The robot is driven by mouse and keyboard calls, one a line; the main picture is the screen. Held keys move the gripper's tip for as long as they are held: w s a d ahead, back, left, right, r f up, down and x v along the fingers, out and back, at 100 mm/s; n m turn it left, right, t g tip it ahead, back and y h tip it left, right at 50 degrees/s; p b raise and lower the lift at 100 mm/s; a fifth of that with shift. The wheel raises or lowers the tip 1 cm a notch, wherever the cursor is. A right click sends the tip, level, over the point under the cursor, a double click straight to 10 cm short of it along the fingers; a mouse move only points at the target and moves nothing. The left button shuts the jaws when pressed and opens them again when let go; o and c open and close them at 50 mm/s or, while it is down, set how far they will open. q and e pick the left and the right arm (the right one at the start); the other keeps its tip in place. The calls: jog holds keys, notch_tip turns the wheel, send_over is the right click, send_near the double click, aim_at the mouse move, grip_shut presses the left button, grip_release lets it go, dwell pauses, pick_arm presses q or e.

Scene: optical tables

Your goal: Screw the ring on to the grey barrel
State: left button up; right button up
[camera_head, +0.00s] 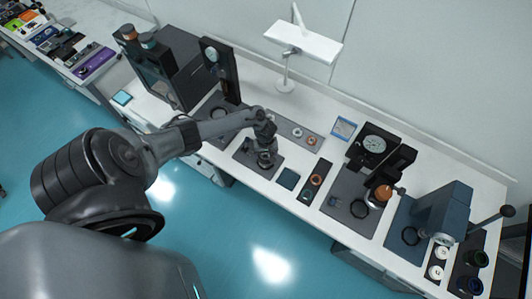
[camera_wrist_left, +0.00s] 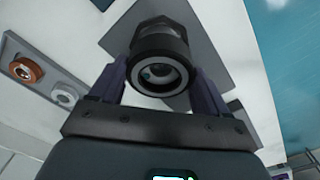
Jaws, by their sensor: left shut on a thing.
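My left gripper (camera_head: 265,138) is over a dark grey mat (camera_head: 246,154) near the middle of the bench. In the left wrist view the left gripper (camera_wrist_left: 158,72) has a finger on each side of a dark ring (camera_wrist_left: 160,88) with a pale inner rim. The jaws are shut on this ring. The dark grey barrel (camera_wrist_left: 158,32) shows beyond the ring, in line with it; it is also below the gripper in the head view (camera_head: 265,159). I cannot tell whether the threads are engaged. My right gripper is not in view.
A grey plate (camera_head: 284,126) with small orange-ringed parts (camera_head: 311,140) lies just behind and right. A blue pad (camera_head: 288,178) and a dark tray (camera_head: 315,181) are on the right. A tall dark device (camera_head: 221,68) stands behind left. A white lamp (camera_head: 303,42) stands at the back.

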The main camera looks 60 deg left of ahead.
pick_arm(q)
jog(key=shift+s+d+r+p, duration=0.1)
jog(key=shift+d+r+p, duration=0.1)
jog(key=shift+r+p, duration=0.6)
jog(key=shift+r+b, duration=0.3)
jog(key=shift+a+r, duration=0.1)
jog(key=shift+r, duration=0.95)
